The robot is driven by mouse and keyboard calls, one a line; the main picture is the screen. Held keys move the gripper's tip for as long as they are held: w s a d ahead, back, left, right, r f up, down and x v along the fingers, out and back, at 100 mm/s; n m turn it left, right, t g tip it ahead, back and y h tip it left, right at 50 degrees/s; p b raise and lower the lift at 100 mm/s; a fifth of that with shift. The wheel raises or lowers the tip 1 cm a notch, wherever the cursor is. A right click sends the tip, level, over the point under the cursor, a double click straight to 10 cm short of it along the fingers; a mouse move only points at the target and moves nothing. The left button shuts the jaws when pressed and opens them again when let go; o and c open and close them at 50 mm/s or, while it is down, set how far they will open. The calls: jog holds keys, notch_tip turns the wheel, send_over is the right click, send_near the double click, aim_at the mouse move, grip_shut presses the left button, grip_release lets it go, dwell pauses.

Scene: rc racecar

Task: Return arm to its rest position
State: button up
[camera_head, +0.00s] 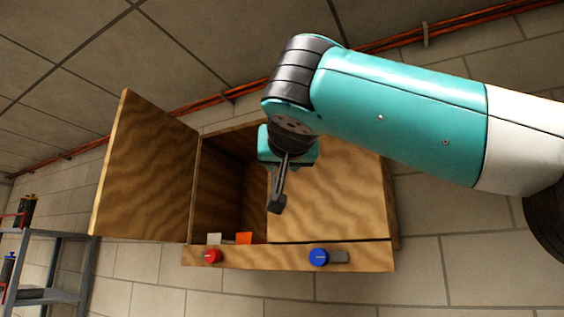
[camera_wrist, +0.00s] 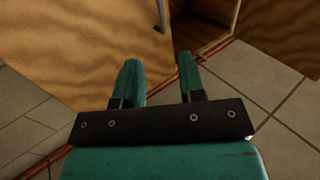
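My teal arm (camera_head: 400,115) reaches in from the right in the head view. It bends down at a dark ribbed joint, and its wrist end is in front of the wooden cabinet. In the wrist view, my gripper (camera_wrist: 159,62) has its two teal fingers apart, with nothing visible between them.
The cabinet's left door (camera_head: 148,170) stands open; its right door (camera_head: 340,200) is closed. A red knob (camera_head: 212,256) and a blue knob (camera_head: 319,257) sit along the bottom ledge. An orange item (camera_head: 244,238) shows in the opening. A metal shelf (camera_head: 60,265) stands lower left.

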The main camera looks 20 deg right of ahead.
dwell(0.3)
jog(key=s+a+f+n+g+y+b, duration=0.1)
jog(key=s+a+f+n+g+y, duration=0.2)
jog(key=f, duration=1.2)
jog(key=f+n+g+y+b, duration=0.1)
jog(key=f+n+g+y, duration=0.3)
jog(key=f, duration=1.1)
jog(key=s+d+f+n+g+b, duration=0.1)
jog(key=s+f+g, duration=0.9)
jog(key=s+f, duration=1.1)
jog(key=shift+s+d+n+g+y, duration=0.15)
jog(key=shift+s+n+g+y, duration=0.15)
jog(key=shift+s+n, duration=0.55)
jog(key=shift+s+r, duration=0.1)
